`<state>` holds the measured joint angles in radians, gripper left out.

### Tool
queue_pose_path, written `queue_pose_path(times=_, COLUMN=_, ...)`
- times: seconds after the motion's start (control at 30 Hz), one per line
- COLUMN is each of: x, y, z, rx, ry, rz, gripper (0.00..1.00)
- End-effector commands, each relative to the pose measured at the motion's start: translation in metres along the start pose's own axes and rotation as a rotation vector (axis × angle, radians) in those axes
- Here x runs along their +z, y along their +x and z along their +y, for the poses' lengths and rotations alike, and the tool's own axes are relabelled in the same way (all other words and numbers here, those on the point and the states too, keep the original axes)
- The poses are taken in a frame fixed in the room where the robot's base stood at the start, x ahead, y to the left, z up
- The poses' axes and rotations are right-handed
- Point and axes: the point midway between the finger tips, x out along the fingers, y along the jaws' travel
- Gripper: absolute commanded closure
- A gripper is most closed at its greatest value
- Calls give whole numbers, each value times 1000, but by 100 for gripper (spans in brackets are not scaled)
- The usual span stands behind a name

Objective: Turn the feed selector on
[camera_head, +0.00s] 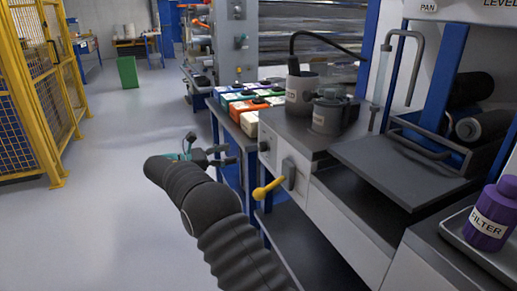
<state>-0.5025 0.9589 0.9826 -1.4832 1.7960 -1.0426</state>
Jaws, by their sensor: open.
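A yellow-handled lever (269,188) is on the front face of the grey machine cabinet, its handle pointing down and left from a dark mount. A small dark knob (264,146) is higher up on the same cabinet, near its left corner. No label readable here tells which one is the feed selector. My gripper (228,156) is in front of the cabinet's left end, left of the knob and above and left of the lever. It is open, with nothing seen between its fingers, and appears apart from both controls. My arm comes up from the bottom of the picture.
A blue-framed table (214,108) with several coloured containers is behind my gripper. Two grey canisters (301,93) (328,113) stand on the cabinet. A purple FILTER bottle (494,215) is at the right. A yellow cage (52,90) is at the left; the floor between (120,190) is clear.

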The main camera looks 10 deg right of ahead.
Motion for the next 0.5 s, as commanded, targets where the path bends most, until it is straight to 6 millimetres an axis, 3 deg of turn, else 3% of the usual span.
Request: queue_pose_path(times=0.5, x=0, y=93, z=0, rx=-2, ry=1, rz=1, gripper=36)
